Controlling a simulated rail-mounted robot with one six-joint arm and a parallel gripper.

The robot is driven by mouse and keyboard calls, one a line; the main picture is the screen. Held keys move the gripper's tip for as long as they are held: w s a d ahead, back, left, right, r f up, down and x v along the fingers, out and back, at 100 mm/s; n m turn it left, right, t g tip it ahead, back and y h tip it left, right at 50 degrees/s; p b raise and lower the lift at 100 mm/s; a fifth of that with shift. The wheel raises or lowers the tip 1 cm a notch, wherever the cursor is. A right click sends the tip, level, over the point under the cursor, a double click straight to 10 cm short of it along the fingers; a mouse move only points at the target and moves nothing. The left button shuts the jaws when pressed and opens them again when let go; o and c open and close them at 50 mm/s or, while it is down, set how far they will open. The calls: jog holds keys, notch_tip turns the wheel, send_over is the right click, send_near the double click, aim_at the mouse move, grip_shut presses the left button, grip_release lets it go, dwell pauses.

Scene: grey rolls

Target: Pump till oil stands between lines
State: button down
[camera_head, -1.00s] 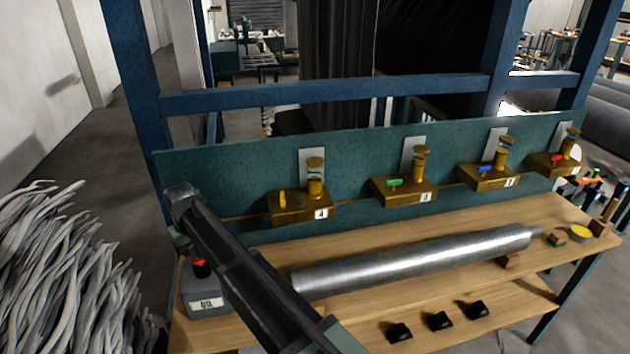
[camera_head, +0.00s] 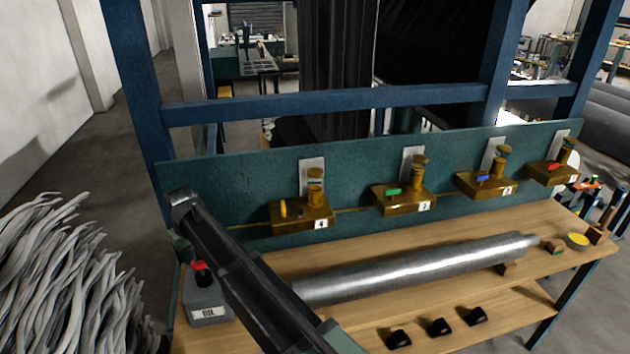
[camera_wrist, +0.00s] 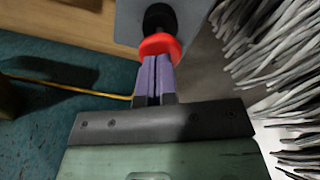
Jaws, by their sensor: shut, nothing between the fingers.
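A grey oil can (camera_head: 208,308) labelled OIL stands at the left end of the bench, with a red knob (camera_head: 199,267) on a black neck. In the wrist view the red knob (camera_wrist: 160,46) lies just beyond the purple fingertips of my gripper (camera_wrist: 154,62). The fingers are shut with nothing between them; I cannot tell whether they touch the knob. In the head view my arm hides the fingers. Several brass oiler units, including number 4 (camera_head: 300,214) with a yellow lever and number 3 (camera_head: 404,200) with a green lever, line the green panel. Oil level and lines are too small to see.
A long steel roller (camera_head: 420,268) lies along the wooden bench (camera_head: 370,305). Several small black blocks (camera_head: 439,327) sit on the lower shelf. A blue frame (camera_head: 330,105) stands behind the panel. Grey strands (camera_head: 70,280) are heaped at left.

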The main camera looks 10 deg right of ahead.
jog(key=shift+r+p, duration=1.9)
jog(key=shift+r, duration=0.4)
notch_tip(320, 180, up, 4)
jog(key=p, duration=0.4)
notch_tip(320, 180, down, 7)
jog(key=b, duration=0.7)
jog(key=shift+f, duration=0.1)
jog(key=shift+f, duration=0.1)
jog(key=shift+f+b, duration=2.7)
jog(key=shift+b, duration=0.2)
jog(key=shift+r, duration=0.1)
notch_tip(320, 180, up, 9)
jog(key=p, duration=0.8)
jog(key=shift+f+p, duration=0.2)
jog(key=shift+p, duration=0.2)
